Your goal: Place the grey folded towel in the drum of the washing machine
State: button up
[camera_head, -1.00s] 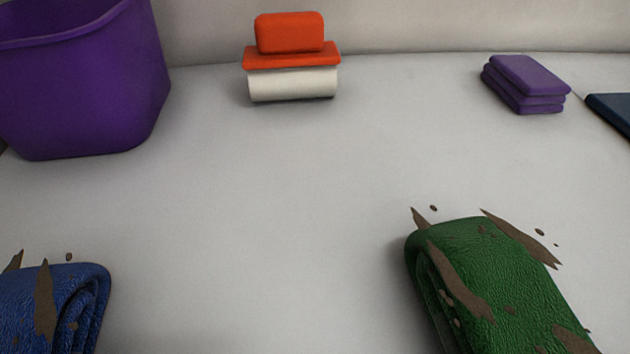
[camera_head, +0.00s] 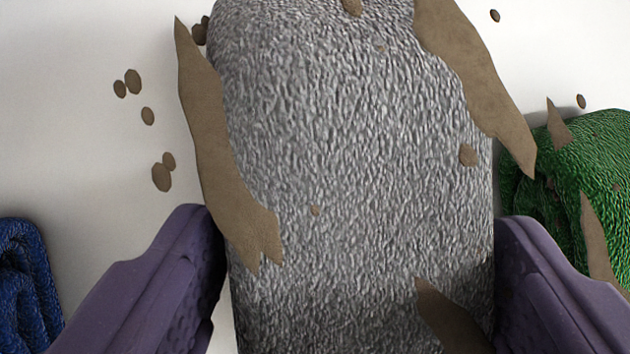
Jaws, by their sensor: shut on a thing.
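The grey folded towel (camera_head: 350,150) fills the middle of the view, with brown dirt patches and specks on and around it. My gripper (camera_head: 355,285) has one purple finger on each side of the towel and is shut on it. The towel's near end runs out of the bottom of the picture. I cannot tell whether it is lifted off the white surface (camera_head: 90,60). The washing machine and its drum are not in view.
A green folded towel (camera_head: 585,160) with brown patches lies close on the right, partly behind my right finger. A blue folded towel (camera_head: 22,285) lies at the lower left edge. The white surface at the upper left is clear apart from brown specks.

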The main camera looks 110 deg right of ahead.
notch_tip(320, 180, down, 3)
jog(key=shift+s+r+b, duration=0.15)
jog(key=shift+b, duration=0.5)
jog(key=shift+r, duration=0.1)
jog(key=o, duration=1.1)
jog(key=p+v, duration=0.6)
jog(key=v, duration=0.6)
jog(key=shift+r, duration=0.1)
